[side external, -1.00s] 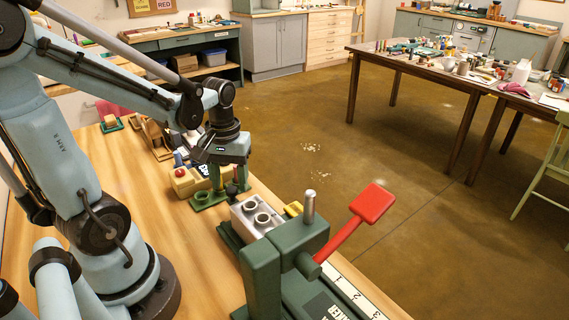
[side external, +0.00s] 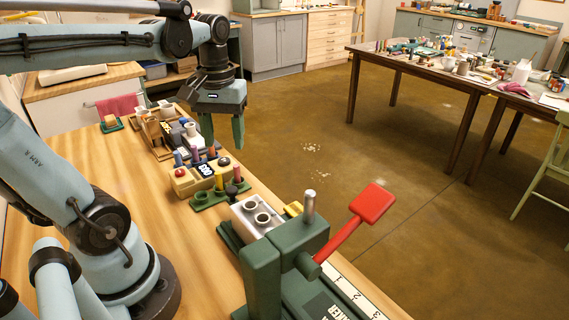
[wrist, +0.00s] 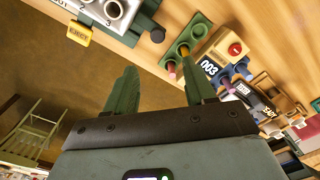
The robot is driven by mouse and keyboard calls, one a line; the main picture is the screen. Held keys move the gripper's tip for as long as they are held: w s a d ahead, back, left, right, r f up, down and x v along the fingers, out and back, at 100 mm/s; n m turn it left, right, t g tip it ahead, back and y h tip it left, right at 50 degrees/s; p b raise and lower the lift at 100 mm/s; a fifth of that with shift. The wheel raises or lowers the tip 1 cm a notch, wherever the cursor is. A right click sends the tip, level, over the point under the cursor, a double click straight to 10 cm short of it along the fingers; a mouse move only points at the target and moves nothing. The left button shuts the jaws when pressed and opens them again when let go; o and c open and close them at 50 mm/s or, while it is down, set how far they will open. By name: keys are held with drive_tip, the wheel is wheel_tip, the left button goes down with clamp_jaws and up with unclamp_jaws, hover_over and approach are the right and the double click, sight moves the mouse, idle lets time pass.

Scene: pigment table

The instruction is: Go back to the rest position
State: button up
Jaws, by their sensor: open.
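My gripper (side external: 222,130) is raised above the far right edge of the wooden workbench, fingers pointing down. In the wrist view my gripper (wrist: 158,88) has its two green fingers apart with nothing between them. Beside the rack is a tan box with a red button and a "003" display (side external: 196,178); this box also shows in the wrist view (wrist: 222,52). No marker for a rest position shows.
A green press with a red-handled lever (side external: 372,203) stands at the bench front, with a silver block with holes (side external: 250,218) beside it. Wooden trays (side external: 155,135) sit further back. The bench's left middle is bare. A cluttered table (side external: 400,55) stands across the floor.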

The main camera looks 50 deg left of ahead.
idle(0.3)
drive_tip(key=w+d+f+m+t, duration=0.1)
drive_tip(key=d+m+t, duration=0.1)
drive_tip(key=d, duration=0.1)
drive_tip(key=w+d+f+m+t, duration=0.1)
drive_tip(key=d+m+t, duration=0.1)
drive_tip(key=d+m, duration=0.1)
drive_tip(key=w+d+f+m+t, duration=0.1)
drive_tip(key=d+m+t, duration=0.1)
drive_tip(key=d+m, duration=0.1)
drive_tip(key=shift+w+d+f, duration=0.1)
drive_tip(key=shift+f, duration=0.3)
drive_tip(key=shift+w+d+m+t, duration=0.15)
drive_tip(key=shift+d+m+t, duration=0.35)
drive_tip(key=shift+t, duration=0.1)
